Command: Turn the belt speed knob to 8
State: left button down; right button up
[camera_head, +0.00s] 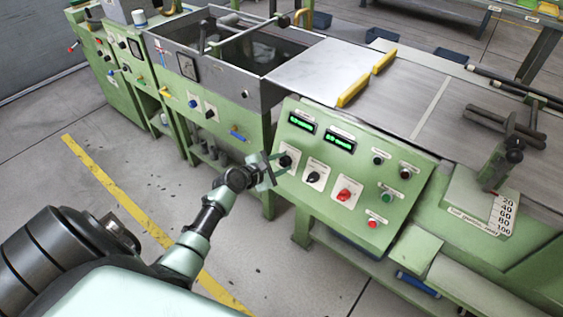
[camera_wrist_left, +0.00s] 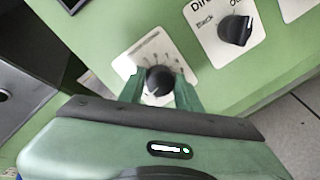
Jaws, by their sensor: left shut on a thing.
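The belt speed knob (camera_head: 285,161) is a black round knob on a white plate at the left of the green control panel (camera_head: 330,205). In the left wrist view the knob (camera_wrist_left: 159,81) has a pale pointer line and sits between the two green fingers of my left gripper (camera_wrist_left: 160,88). In the head view my left gripper (camera_head: 274,171) reaches the panel from the left and is shut on the knob. The scale numbers around the knob are too blurred to read, and the fingers hide part of the plate. My right gripper is not in view.
A black selector knob (camera_head: 313,177) sits right of the held knob; it also shows in the left wrist view (camera_wrist_left: 235,30). A red switch (camera_head: 344,195) and several buttons are farther right. Two green displays (camera_head: 301,123) are above. A grey tank (camera_head: 232,60) stands left.

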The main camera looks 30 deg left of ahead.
pick_arm(q)
jog(key=m, duration=0.4)
jog(key=shift+m, duration=0.3)
jog(key=m, duration=0.4)
jog(key=shift+s+d+f, duration=0.1)
jog(key=m+y, duration=0.1)
jog(key=m, duration=0.3)
jog(key=shift+m, duration=0.4)
jog(key=m, duration=0.4)
jog(key=shift+f, duration=0.15)
jog(key=m+p, duration=0.1)
jog(key=m, duration=0.3)
jog(key=shift+s+m, duration=0.1)
jog(key=shift+m, duration=0.3)
jog(key=m, duration=0.4)
jog(key=shift+f+m, duration=0.1)
jog(key=shift+m, duration=0.2)
jog(key=m, duration=0.4)
jog(key=shift+t+p, duration=0.3)
jog(key=shift+p, duration=0.05)
jog(key=m, duration=0.4)
jog(key=shift+a+m, duration=0.2)
jog(key=shift+m, duration=0.1)
